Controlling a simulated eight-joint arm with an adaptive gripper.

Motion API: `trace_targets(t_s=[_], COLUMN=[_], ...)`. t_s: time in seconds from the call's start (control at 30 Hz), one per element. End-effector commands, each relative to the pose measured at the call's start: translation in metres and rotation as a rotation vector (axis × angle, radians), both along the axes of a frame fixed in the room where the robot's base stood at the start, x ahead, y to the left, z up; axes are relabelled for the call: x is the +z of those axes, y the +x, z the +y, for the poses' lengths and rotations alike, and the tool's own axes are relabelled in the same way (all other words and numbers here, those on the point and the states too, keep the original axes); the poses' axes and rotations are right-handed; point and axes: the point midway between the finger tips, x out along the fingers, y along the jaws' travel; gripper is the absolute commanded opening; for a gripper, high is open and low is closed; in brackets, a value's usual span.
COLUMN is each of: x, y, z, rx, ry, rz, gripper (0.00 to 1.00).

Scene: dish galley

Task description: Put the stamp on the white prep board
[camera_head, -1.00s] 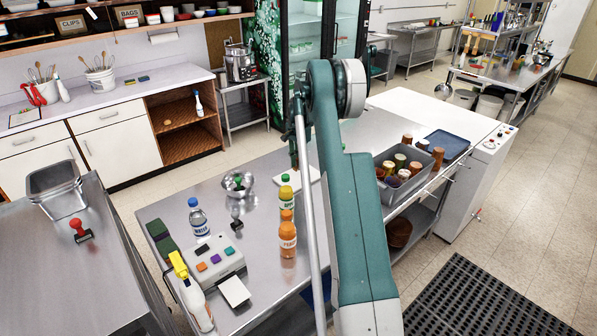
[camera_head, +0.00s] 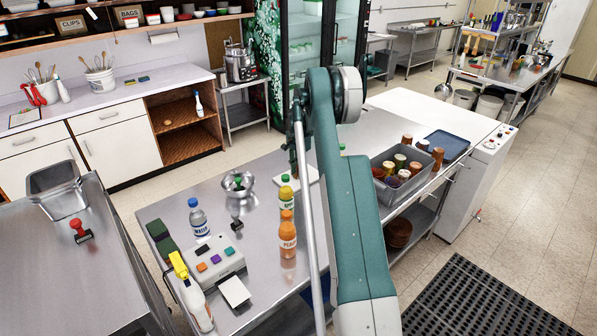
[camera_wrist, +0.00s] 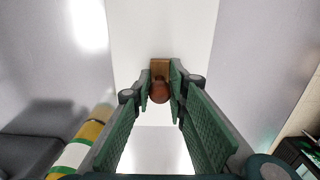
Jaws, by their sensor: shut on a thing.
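The stamp sits between the green fingertips in the wrist view, over the white prep board (camera_wrist: 136,40). I cannot tell whether it touches the board. In the head view a part of the white board (camera_head: 313,172) shows beside my arm, on the steel table. My arm hides most of the board, and the held stamp cannot be made out there.
An orange bottle (camera_head: 287,240) and a yellow bottle (camera_head: 286,198) stand close in front of the board. A metal bowl (camera_head: 238,184) is left of it. A grey bin of jars (camera_head: 404,187) is to the right. A red-handled stamp (camera_head: 79,230) stands on the left counter.

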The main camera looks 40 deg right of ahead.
Motion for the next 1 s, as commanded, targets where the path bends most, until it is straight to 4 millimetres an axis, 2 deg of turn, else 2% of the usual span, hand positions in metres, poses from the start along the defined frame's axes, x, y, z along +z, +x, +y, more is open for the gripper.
trace_targets(t_s=[0.33,0.37,0.47,1.0], x=[-0.0038,-0.003,-0.0026,0.0047], y=[0.0,0.0,0.0,0.0], z=[0.0,0.0,0.0,0.0001], rx=[0.0,0.0,0.0,0.0], ry=[0.0,0.0,0.0,0.0], rz=[0.0,0.0,0.0,0.0], gripper=[0.05,0.2,0.31,0.31])
